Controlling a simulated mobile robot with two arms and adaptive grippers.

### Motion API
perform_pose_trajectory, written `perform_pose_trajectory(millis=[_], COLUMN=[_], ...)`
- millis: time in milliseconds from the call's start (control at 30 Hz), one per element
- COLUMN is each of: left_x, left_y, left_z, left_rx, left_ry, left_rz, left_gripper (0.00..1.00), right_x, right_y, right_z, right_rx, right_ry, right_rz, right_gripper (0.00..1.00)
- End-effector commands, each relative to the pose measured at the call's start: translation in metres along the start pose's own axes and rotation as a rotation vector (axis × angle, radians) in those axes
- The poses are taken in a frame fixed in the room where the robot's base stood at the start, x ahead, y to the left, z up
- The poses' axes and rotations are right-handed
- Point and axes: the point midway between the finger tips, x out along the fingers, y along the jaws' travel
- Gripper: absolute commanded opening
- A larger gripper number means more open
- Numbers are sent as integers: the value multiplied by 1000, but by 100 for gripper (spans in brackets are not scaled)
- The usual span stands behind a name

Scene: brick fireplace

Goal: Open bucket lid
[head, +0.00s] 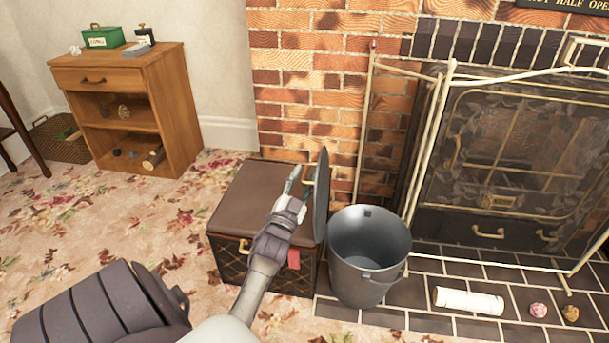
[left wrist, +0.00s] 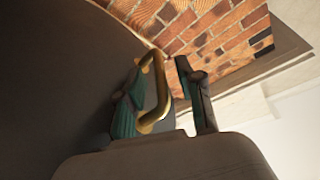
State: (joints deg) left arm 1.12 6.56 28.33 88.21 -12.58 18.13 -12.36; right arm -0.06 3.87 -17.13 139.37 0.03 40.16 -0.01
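The grey metal bucket (head: 366,275) stands on the tiled hearth with its mouth uncovered. Its round dark lid (head: 321,200) is upright at the bucket's left rim, seen nearly edge-on. My left gripper (head: 297,192) is at the lid's left face, beside its brass handle (head: 309,182). In the left wrist view, the lid (left wrist: 60,80) fills the left side. The brass handle (left wrist: 159,95) lies between the spread fingers of my left gripper (left wrist: 162,98), close to the left finger, with a gap to the right one. My right gripper is not in view.
A brown box (head: 262,200) stands just left of the bucket, under my left gripper. A fireplace screen (head: 500,150) is behind right. A white roll (head: 469,301) lies on the hearth (head: 420,320). A wooden cabinet (head: 140,110) stands at back left; carpet (head: 60,220) is open before it.

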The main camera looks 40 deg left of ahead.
Motion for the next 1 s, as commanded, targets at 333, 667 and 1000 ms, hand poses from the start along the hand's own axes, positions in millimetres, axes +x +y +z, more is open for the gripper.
perform_pose_trajectory(millis=[333, 667, 1000], left_x=[-74, -107, -108], left_y=[0, -1, 0], left_z=[1, 1, 1], left_rx=[0, 0, 0], left_ry=[-4, -2, -1], left_rz=[1, -1, -1], left_gripper=[37, 37, 37], right_x=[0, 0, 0], right_y=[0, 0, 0], right_z=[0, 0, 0], right_rx=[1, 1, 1], right_ry=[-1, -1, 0], right_rz=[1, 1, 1], right_gripper=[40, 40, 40])
